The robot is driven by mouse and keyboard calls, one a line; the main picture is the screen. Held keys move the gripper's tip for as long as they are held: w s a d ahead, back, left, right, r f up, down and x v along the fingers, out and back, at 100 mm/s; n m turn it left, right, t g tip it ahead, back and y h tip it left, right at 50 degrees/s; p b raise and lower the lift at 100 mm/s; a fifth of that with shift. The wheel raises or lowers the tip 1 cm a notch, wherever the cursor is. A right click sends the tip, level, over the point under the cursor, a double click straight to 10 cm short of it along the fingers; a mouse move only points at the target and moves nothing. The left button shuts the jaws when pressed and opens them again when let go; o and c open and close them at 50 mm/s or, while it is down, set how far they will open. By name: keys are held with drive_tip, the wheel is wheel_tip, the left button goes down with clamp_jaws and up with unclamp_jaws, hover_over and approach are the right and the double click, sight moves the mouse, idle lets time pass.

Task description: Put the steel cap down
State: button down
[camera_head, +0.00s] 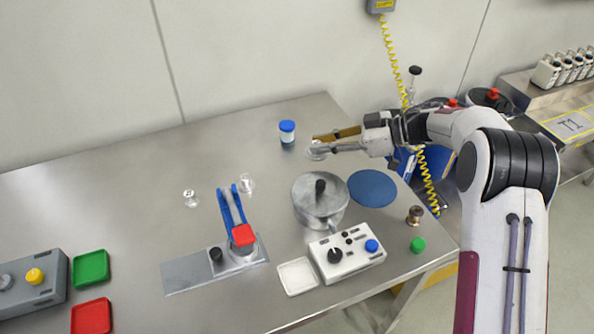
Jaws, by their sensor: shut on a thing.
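My gripper (320,145) reaches in from the right over the back part of the steel table (130,185). Its fingers are shut on a small pale, shiny piece at their tips, which looks like the steel cap (317,154). The fingers partly cover the cap, and its exact shape is too small to tell. I cannot tell whether the cap touches the table or hangs just above it. A jar with a blue lid (287,132) stands just left of the fingertips, apart from them.
A steel pot (307,190) with a black knob and a blue round mat (372,188) lie in front of the gripper. Two small clear pieces (190,198) (247,183), a blue-handled press (230,212) and a control box (346,258) stand nearby. The back left table is clear.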

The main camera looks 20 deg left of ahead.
drive_tip(key=a, duration=0.1)
drive_tip(key=a+n+g, duration=0.1)
drive_tip(key=a, duration=0.1)
drive_tip(key=shift+s+a+r, duration=0.15)
drive_tip(key=shift+s+r, duration=0.05)
drive_tip(key=r, duration=0.1)
drive_tip(key=a+r+n+g, duration=0.1)
drive_tip(key=s+r+g, duration=0.1)
drive_tip(key=shift+a+r+n+h, duration=0.1)
drive_tip(key=shift+a+n+h, duration=0.1)
drive_tip(key=shift+n+h, duration=0.1)
idle(0.3)
hover_over(302, 171)
drive_tip(key=shift+d+f, duration=0.1)
drive_tip(key=shift+f, duration=3.05)
drive_tip(key=shift+f, duration=1.85)
drive_tip(key=shift+f, duration=0.15)
